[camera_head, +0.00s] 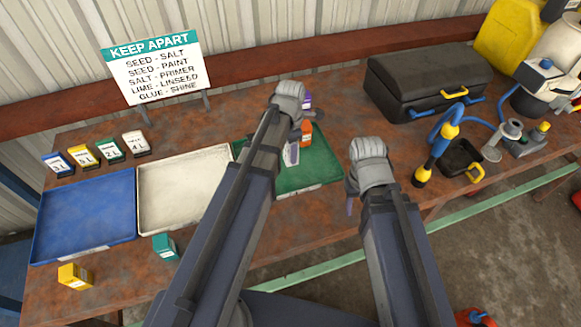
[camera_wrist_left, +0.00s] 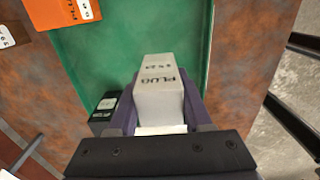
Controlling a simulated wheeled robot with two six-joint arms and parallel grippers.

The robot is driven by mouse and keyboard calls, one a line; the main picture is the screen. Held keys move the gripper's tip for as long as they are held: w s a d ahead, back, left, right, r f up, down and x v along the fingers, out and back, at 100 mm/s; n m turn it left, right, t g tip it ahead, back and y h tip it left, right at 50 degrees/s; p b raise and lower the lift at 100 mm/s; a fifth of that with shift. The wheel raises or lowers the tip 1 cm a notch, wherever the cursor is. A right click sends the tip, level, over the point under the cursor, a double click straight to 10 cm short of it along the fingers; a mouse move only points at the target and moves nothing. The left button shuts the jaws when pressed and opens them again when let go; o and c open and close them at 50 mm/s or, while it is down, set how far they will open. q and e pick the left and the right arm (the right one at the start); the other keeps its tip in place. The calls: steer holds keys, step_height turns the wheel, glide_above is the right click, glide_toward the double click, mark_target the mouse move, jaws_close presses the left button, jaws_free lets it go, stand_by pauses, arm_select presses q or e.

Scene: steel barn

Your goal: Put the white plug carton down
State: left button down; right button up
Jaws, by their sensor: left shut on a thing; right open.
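The white plug carton (camera_wrist_left: 160,85) is between the purple fingers of my left gripper (camera_wrist_left: 160,112), which is shut on it. The word PLUG shows on its top. It is over the green tray (camera_wrist_left: 105,55); I cannot tell whether it touches the tray floor. In the head view the carton (camera_head: 291,154) shows beside my left forearm, over the green tray (camera_head: 318,180), which my arm partly hides. My right gripper (camera_head: 350,205) is open and empty, right of the green tray's front edge, with its fingers mostly hidden.
An orange carton (camera_head: 306,133) stands near the plug carton. A white tray (camera_head: 180,215) and blue tray (camera_head: 85,190) lie left. A yellow carton (camera_head: 75,276) and teal carton (camera_head: 165,247) stand in front. A keep-apart sign (camera_head: 155,70) and black toolbox (camera_head: 425,85) stand behind.

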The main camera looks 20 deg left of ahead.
arm_select(q)
steer(key=shift+f+b, duration=2.45)
steer(key=shift+f, duration=0.6)
arm_select(e)
steer(key=shift+f, duration=3.05)
arm_select(q)
steer(key=shift+s+r, duration=0.1)
steer(key=shift+r, duration=0.05)
arm_select(e)
steer(key=shift+s+r, duration=0.1)
steer(key=shift+r, duration=0.05)
arm_select(q)
steer(key=shift+c, duration=1.7)
jaws_free()
steer(key=shift+f, duration=0.2)
steer(key=shift+r, duration=0.1)
